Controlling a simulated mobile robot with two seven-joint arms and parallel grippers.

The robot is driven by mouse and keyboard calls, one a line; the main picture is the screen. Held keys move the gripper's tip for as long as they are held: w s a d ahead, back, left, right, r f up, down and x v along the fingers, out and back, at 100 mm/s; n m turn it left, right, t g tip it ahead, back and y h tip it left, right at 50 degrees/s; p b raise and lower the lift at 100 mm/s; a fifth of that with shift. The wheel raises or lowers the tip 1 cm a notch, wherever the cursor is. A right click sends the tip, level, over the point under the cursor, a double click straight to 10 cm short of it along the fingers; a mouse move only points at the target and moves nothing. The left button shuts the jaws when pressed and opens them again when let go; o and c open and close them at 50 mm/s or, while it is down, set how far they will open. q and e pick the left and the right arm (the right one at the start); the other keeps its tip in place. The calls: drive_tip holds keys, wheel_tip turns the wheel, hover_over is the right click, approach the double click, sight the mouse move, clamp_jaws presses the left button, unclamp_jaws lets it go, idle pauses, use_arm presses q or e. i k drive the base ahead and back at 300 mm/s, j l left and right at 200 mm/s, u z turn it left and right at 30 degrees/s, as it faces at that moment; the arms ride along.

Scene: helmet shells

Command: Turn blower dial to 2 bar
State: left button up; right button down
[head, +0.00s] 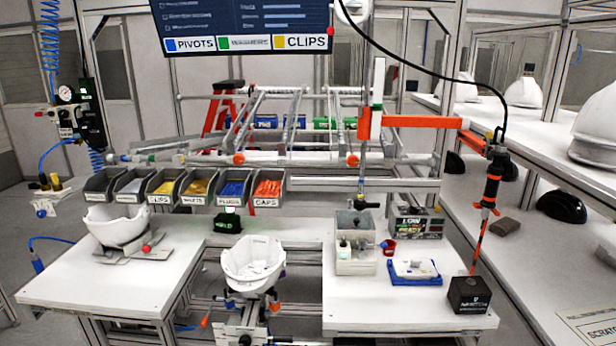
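A round white pressure gauge (65,94) sits on a dark air regulator assembly (66,122) on the post at the far left. Its needle and numbers are too small to read. I cannot tell which part of the assembly is the dial or how it is set. A coiled blue hose (49,40) hangs above it. A blue blower-like tool (38,262) hangs at the left edge of the left table, with a blue hose above it. Neither of my grippers shows in this view.
A white helmet shell (117,226) rests on the left table (70,282). Another shell (252,264) sits on the central fixture. Several labelled bins (163,187) line the back. The right table holds a grey container (355,248), a blue tray (415,279) and a black box (468,296).

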sight(41, 214)
drive_tip(key=u, duration=1.5)
drive_tip(key=i+j+u, duration=0.3)
drive_tip(key=i+j, duration=0.15)
drive_tip(key=i, duration=0.05)
